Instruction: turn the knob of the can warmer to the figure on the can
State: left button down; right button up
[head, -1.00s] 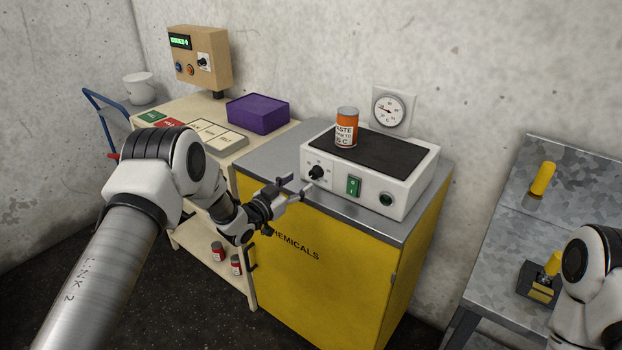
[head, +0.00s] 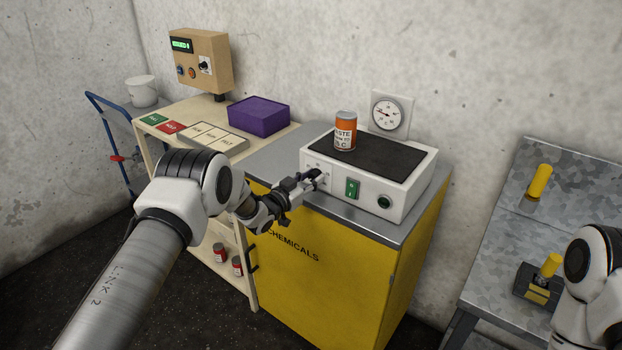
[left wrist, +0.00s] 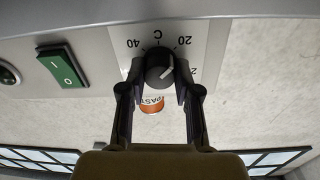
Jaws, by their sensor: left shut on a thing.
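The can warmer (head: 413,185) is a white box with a black top on the yellow cabinet. An orange can (head: 345,132) with a white label stands upright on it; the figure on the label is too small to read. My left gripper (head: 318,179) is shut on the black knob (left wrist: 158,66) at the left of the warmer's front, its fingers on either side. In the left wrist view the scale is upside down, with 40 on the left and 20 on the right; the knob's white mark sits on its right side, toward the 20. My right gripper is out of view.
A green switch (head: 352,188) and a round green lamp (head: 384,202) are beside the knob. A wall dial (head: 387,114) hangs behind the warmer. A purple box (head: 258,116) stands on the left bench. A metal table (head: 500,245) is at the right.

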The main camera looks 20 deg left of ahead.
pick_arm(q)
jog(key=shift+f+m+b, duration=0.2)
jog(key=shift+m+b, duration=0.6)
jog(key=shift+b, duration=0.15)
jog(key=m+b, duration=0.8)
jog(key=b, duration=0.1)
jog(key=shift+d+f+m, duration=0.1)
jog(key=shift+f+m, duration=0.1)
jog(key=shift+m, duration=0.1)
jog(key=m+b, duration=0.7)
jog(key=b, duration=0.2)
jog(key=shift+f+y, duration=0.1)
jog(key=shift+y, duration=0.3)
jog(key=m+b, duration=0.8)
jog(key=b, duration=0.6)
jog(key=shift+f+m, duration=0.1)
jog(key=shift+m, duration=0.3)
jog(key=m+b, duration=0.4)
jog(key=b, duration=0.2)
jog(key=m+b, duration=0.5)
jog(key=shift+r+t+b, duration=0.2)
jog(key=shift+t+b, duration=0.1)
jog(key=shift+b, duration=0.1)
jog(key=shift+m+b, duration=0.95)
jog(key=shift+m, duration=0.25)
jog(key=shift+r+m+b, duration=0.2)
jog(key=shift+m+b, duration=0.5)
jog(key=shift+m, duration=0.3)
